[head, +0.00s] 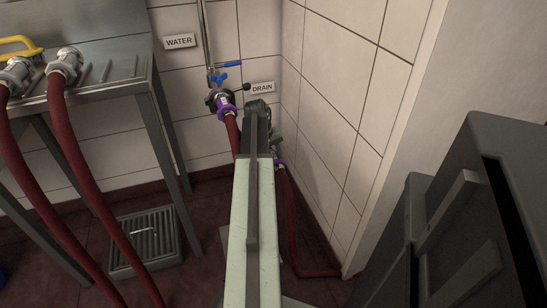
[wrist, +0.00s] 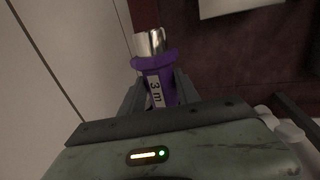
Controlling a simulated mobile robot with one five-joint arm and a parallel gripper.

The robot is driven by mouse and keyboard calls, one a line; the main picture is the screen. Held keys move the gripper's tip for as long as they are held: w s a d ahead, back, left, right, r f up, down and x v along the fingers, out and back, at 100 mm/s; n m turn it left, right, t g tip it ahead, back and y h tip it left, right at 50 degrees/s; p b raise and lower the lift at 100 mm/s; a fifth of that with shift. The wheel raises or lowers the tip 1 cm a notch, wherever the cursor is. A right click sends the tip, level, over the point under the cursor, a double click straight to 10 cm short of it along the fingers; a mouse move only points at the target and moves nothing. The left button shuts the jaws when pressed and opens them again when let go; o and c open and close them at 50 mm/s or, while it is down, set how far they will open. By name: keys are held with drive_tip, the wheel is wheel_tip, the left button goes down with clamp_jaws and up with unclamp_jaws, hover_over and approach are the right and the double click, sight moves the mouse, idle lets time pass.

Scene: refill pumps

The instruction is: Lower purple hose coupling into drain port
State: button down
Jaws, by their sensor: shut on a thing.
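A purple hose coupling (wrist: 155,80) with a "3 m" label and a bright metal end is between the fingers of my gripper (wrist: 158,92) in the wrist view. My gripper is shut on it. In the head view only a small purple part of the coupling (head: 280,163) shows beside my arm, with a dark red hose (head: 292,215) hanging from it to the floor. My gripper (head: 276,147) is mostly hidden there. The DRAIN sign (head: 262,88) is on the tiled wall just above my arm. I cannot make out the drain port in either view.
Another purple coupling (head: 226,105) is at the blue-handled valve (head: 219,78) near the WATER sign (head: 179,41). A steel bench (head: 100,92) with hoses stands left. A floor grate (head: 146,239) lies below it. The tiled wall (head: 335,125) is close on the right, with dark cabinets (head: 500,165) nearer.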

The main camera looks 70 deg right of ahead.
drive_tip(key=shift+f, duration=0.15)
drive_tip(key=c, duration=0.8)
unclamp_jaws()
drive_tip(key=p+v, duration=0.7)
drive_tip(key=v, duration=0.1)
drive_tip(key=shift+s, duration=0.1)
